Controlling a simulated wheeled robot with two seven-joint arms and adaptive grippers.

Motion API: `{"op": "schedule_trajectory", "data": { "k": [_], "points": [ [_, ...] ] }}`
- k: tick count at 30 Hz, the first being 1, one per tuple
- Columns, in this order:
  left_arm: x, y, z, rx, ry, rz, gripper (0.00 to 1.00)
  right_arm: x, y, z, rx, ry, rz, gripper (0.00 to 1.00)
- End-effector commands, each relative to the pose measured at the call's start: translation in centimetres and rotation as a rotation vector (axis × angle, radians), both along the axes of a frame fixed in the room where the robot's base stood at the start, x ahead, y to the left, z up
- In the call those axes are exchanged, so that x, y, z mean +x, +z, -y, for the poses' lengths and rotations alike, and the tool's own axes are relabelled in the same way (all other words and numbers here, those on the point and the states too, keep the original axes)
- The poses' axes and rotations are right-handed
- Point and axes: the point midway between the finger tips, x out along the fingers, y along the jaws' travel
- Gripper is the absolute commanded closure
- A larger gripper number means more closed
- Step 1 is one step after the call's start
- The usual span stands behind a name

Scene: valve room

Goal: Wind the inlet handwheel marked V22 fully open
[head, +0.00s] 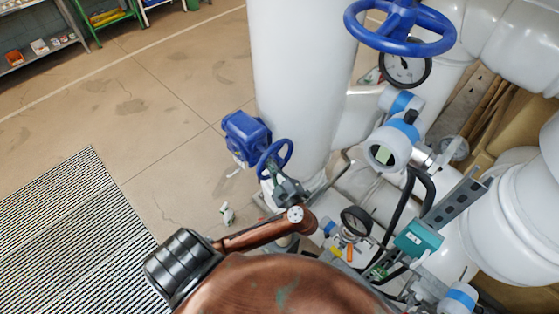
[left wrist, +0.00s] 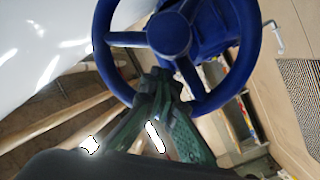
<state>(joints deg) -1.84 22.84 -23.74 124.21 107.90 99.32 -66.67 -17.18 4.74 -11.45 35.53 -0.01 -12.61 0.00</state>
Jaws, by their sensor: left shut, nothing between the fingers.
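A small blue handwheel (head: 274,158) sits on a blue gearbox (head: 245,137) beside a tall white pipe. It fills the upper middle of the left wrist view (left wrist: 170,35), with its hub and spokes facing me. My left gripper (head: 280,178) is at the lower rim of this wheel. In the left wrist view the fingers (left wrist: 158,78) are closed together and overlap the lower rim and the gap between spokes. Nothing shows between them; I cannot tell if they touch the wheel. No V22 marking is readable. My right gripper is not in view.
A larger blue handwheel (head: 400,25) with a dial gauge (head: 405,66) below it is at upper right. White pipes, a second gauge (head: 355,221) and a teal box (head: 419,238) crowd the right. Floor at left is open, with a striped mat (head: 75,235).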

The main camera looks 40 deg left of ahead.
Motion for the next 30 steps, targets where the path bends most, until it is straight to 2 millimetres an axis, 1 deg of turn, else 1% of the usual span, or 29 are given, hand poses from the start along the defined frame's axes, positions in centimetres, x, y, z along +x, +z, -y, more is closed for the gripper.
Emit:
{"op": "schedule_trajectory", "data": {
  "k": [10,18,26,30],
  "points": [
    [-0.3,-0.3,0.0,-0.001,-0.001,0.000,1.00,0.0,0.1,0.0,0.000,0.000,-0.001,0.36],
    [-1.1,-1.7,-0.1,0.000,0.001,-0.002,1.00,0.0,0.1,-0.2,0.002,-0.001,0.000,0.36],
    [-1.1,-1.8,-0.1,0.000,0.000,-0.002,1.00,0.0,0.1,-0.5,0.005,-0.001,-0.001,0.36],
    [-1.2,-2.4,-0.1,-0.002,0.001,-0.004,1.00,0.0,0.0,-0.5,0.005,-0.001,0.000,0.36]
  ]
}}
